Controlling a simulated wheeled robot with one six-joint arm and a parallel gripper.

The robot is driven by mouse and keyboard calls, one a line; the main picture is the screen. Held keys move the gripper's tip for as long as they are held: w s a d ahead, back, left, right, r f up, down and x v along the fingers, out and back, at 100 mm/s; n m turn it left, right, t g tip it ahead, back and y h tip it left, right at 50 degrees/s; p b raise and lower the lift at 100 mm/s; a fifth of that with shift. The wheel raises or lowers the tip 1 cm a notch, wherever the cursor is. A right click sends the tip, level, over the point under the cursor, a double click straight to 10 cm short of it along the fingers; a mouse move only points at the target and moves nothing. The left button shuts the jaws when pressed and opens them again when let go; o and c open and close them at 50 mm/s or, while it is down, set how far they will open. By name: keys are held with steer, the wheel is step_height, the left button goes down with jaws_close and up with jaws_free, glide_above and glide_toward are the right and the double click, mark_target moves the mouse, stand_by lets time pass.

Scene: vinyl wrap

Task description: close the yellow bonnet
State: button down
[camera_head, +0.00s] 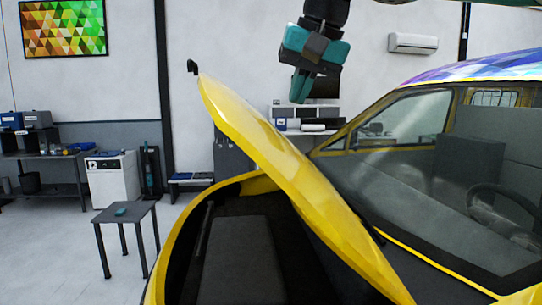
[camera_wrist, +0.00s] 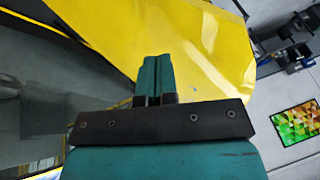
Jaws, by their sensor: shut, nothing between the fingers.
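The yellow bonnet (camera_head: 275,155) stands raised and tilted over the dark engine bay (camera_head: 240,255) in the head view. Its free end is up at the upper left. My gripper (camera_head: 299,98) hangs above and to the right of the bonnet, over its outer side, with its fingers pointing down. In the wrist view the bonnet (camera_wrist: 215,50) fills the upper middle beyond my gripper (camera_wrist: 154,62). The two teal fingers are together with nothing between them. No clear contact with the bonnet shows.
The windscreen (camera_head: 400,170) and yellow car body lie to the right. A small dark table (camera_head: 125,212), a white cabinet (camera_head: 113,178) and a workbench (camera_head: 50,155) stand to the left. The floor (camera_head: 60,255) in front of them is clear.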

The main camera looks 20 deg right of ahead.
glide_above(266, 156)
steer(key=s+d, duration=0.2)
steer(key=d, duration=0.1)
step_height(266, 156, down, 7)
steer(key=shift+s+a+r+b, duration=0.1)
steer(key=shift+s+b, duration=0.05)
steer(key=shift+b, duration=0.2)
steer(key=shift+w+a+f+p, duration=0.3)
steer(key=shift+w+a+f, duration=0.1)
steer(key=shift+a+f, duration=0.4)
steer(key=shift+w+a+f, duration=0.2)
steer(key=shift+a+f, duration=0.1)
steer(key=shift+f, duration=0.1)
